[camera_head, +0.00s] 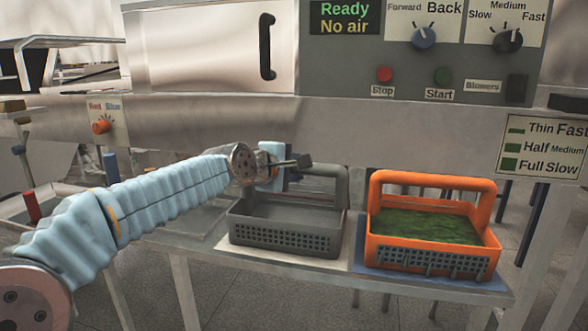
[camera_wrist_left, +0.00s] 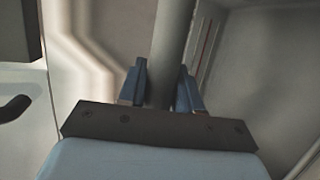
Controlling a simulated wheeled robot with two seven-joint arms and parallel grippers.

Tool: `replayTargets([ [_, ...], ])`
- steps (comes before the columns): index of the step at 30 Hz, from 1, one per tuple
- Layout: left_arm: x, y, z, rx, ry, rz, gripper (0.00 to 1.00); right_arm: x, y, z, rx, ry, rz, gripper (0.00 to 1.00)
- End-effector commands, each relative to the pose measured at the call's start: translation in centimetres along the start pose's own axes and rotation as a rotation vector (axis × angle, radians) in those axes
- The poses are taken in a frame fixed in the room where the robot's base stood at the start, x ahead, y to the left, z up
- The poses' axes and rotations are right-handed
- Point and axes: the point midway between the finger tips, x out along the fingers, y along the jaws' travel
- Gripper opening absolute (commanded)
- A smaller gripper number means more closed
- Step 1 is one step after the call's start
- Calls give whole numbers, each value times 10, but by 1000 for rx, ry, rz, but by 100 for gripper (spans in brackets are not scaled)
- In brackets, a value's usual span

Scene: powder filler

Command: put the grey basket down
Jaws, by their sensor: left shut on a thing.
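The grey basket (camera_head: 285,238) has a tall arched handle and perforated sides. In the head view it is upright, at or just above a pale mat on the low shelf; I cannot tell whether it touches. My left gripper (camera_head: 299,162) is at the left part of its handle. In the left wrist view the two blue fingertips (camera_wrist_left: 161,88) are on both sides of the grey handle bar (camera_wrist_left: 174,40), shut on it. The basket looks empty inside. My right gripper is in neither view.
An orange basket (camera_head: 376,249) with green contents stands on a blue mat (camera_head: 490,290) just right of the grey basket. The machine's control panel (camera_head: 400,70) and metal front rise behind. A grey tray (camera_head: 190,222) lies left of the grey basket.

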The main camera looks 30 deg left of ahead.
Motion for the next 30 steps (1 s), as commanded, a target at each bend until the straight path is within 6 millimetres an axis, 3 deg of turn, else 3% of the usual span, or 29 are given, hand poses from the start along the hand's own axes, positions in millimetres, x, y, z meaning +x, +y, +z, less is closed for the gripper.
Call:
replayTargets([
  [2,0,-1,0,0,0,2,0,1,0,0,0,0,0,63],
  [3,0,-1,0,0,0,0,40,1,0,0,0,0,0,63],
  [7,0,-1,0,0,0,0,59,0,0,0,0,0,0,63],
  [18,-7,1,-1,0,1,1,59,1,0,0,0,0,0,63],
  [30,-90,0,0,1,2,3,59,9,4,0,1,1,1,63],
])
